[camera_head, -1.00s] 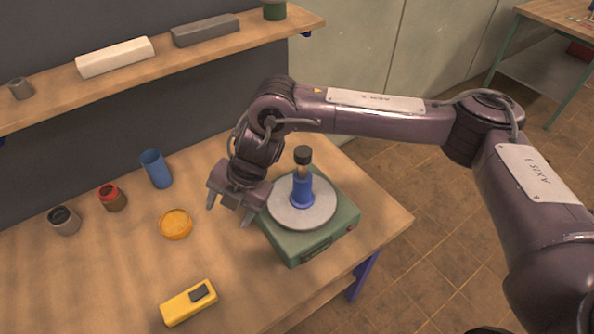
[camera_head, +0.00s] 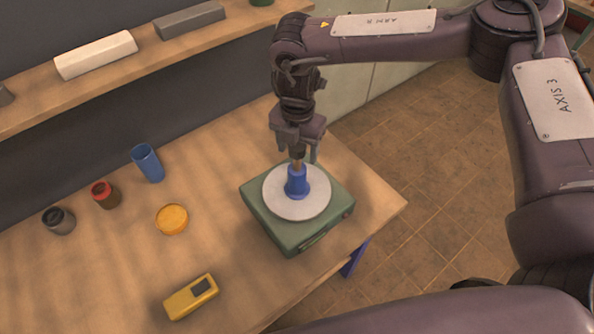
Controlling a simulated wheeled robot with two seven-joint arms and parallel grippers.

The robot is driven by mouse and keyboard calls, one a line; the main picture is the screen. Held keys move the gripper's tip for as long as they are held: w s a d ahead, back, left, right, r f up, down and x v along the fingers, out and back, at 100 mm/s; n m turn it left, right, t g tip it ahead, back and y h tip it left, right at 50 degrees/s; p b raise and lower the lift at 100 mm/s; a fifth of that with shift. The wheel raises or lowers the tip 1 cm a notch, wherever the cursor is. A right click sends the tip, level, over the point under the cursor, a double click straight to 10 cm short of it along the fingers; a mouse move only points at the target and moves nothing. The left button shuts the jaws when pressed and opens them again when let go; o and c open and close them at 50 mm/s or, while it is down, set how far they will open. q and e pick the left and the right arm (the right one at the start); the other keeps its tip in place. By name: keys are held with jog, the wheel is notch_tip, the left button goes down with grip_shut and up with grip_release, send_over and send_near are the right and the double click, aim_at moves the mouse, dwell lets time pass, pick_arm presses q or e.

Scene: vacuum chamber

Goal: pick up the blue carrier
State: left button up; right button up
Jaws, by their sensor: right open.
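A blue holder (camera_head: 297,183) stands upright on the round light plate (camera_head: 296,205) of a green device (camera_head: 290,236). A thin brownish piece with a dark cap (camera_head: 297,153) rises from its top. My right gripper (camera_head: 298,157) points down just above the holder, fingers apart, with the dark cap between or just behind them; I cannot tell whether they touch it. A separate blue cup (camera_head: 148,164) stands at the back of the table, clear of the gripper. My left gripper is not in view.
The wooden table (camera_head: 105,270) also holds a grey cup (camera_head: 60,221), a red-topped jar (camera_head: 104,194), an orange round dish (camera_head: 172,219) and a yellow instrument (camera_head: 191,297). A shelf (camera_head: 150,68) with blocks runs along the back wall. The table's left front is clear.

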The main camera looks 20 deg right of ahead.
jog(key=shift+f, duration=0.6)
grip_shut()
